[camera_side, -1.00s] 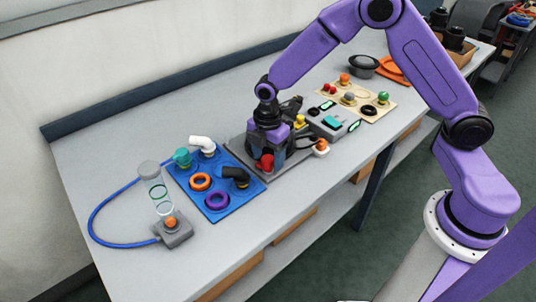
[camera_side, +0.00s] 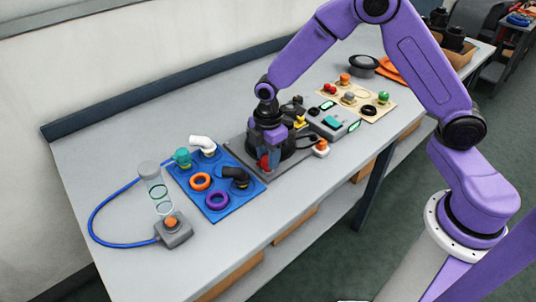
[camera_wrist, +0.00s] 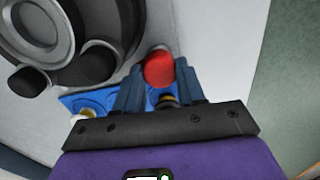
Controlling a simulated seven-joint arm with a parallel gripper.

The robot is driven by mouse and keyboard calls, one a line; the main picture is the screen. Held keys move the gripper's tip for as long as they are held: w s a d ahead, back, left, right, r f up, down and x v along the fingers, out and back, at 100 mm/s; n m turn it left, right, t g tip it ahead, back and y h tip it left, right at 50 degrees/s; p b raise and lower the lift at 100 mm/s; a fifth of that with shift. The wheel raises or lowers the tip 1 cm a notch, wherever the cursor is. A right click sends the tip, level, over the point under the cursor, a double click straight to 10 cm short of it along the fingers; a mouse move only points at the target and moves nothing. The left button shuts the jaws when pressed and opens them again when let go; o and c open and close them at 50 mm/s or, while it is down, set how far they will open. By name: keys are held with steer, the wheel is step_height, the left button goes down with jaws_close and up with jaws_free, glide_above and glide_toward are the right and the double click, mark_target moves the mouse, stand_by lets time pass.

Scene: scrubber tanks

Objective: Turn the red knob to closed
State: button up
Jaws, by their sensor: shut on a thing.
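The red knob (camera_side: 264,162) is on the dark grey scrubber unit (camera_side: 239,141) in the middle of the bench. My gripper (camera_side: 268,158) points down over it, its fingers on either side of the knob and shut on it. In the wrist view the rounded red knob (camera_wrist: 159,69) shows between the blue-grey fingertips of my gripper (camera_wrist: 160,82). The knob's base and its position marks are hidden by the fingers, so I cannot tell its setting.
A blue tray (camera_side: 222,213) with rings and elbow fittings lies left of the unit. A clear cylinder (camera_side: 156,188) with a blue hose stands further left. A grey box with a teal button (camera_side: 333,123) and a beige board (camera_side: 385,98) are to the right.

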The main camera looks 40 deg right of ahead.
steer(key=m, duration=0.5)
steer(key=shift+m, duration=0.3)
steer(key=m, duration=0.5)
steer(key=shift+m, duration=0.3)
steer(key=o, duration=1)
steer(key=shift+o, duration=0.3)
steer(key=shift+w+d, duration=0.1)
steer(key=shift+r, duration=0.1)
steer(key=shift+r, duration=3.95)
